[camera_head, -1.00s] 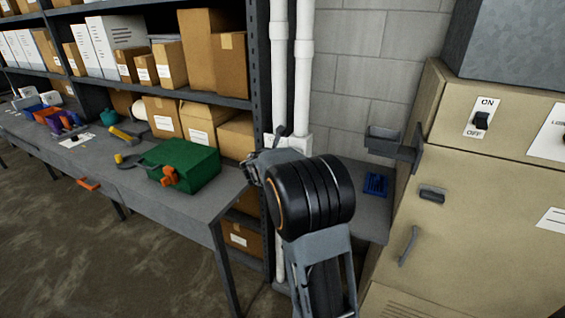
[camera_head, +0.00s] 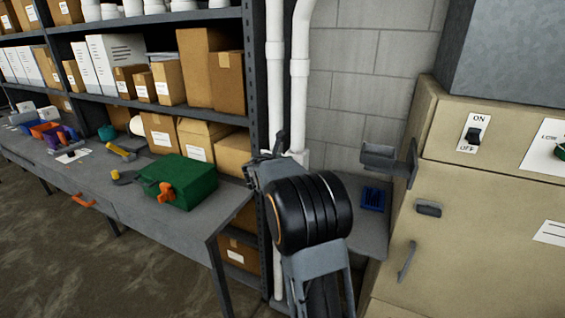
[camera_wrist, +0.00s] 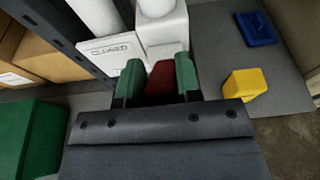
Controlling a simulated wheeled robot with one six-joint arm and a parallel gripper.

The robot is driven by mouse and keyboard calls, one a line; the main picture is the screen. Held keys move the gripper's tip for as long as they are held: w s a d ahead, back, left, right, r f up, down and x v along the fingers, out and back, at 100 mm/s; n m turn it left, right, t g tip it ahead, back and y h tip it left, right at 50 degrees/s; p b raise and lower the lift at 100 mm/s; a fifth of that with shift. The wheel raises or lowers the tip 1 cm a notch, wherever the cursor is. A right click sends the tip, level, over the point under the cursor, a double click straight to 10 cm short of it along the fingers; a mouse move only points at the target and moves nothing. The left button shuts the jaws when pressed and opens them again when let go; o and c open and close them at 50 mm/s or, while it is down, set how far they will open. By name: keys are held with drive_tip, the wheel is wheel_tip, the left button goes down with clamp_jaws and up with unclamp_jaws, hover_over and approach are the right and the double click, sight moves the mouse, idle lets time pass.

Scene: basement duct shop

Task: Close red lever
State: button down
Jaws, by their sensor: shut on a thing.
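The red lever (camera_wrist: 160,84) shows in the wrist view between the two green fingertips of my gripper (camera_wrist: 158,80). The gripper is shut on it, with one fingertip on each side. The lever is in front of a white pipe fitting (camera_wrist: 160,30). A white plate (camera_wrist: 112,52) to its left carries lettering that looks like "CLOSED". In the head view my arm reaches towards the white pipes (camera_head: 275,60), and the lever and fingertips are hidden behind it.
A green box (camera_head: 185,182) stands on the grey workbench (camera_head: 200,220) at left, under shelves of cardboard boxes. A beige cabinet (camera_head: 475,230) stands at right. The wrist view shows a yellow block (camera_wrist: 245,84) and a blue tray (camera_wrist: 256,28) at right.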

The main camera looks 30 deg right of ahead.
drive_tip(key=shift+r, duration=0.15)
drive_tip(key=c, duration=1.3)
unclamp_jaws()
drive_tip(key=o, duration=0.3)
drive_tip(key=shift+d, duration=0.2)
drive_tip(key=shift+o, duration=1)
drive_tip(key=shift+a+f, duration=0.1)
drive_tip(key=shift+f, duration=0.1)
drive_tip(key=b+v, duration=0.2)
drive_tip(key=v, duration=1.2)
drive_tip(key=shift+b, duration=0.3)
drive_tip(key=shift+w, duration=0.15)
drive_tip(key=shift+c, duration=0.2)
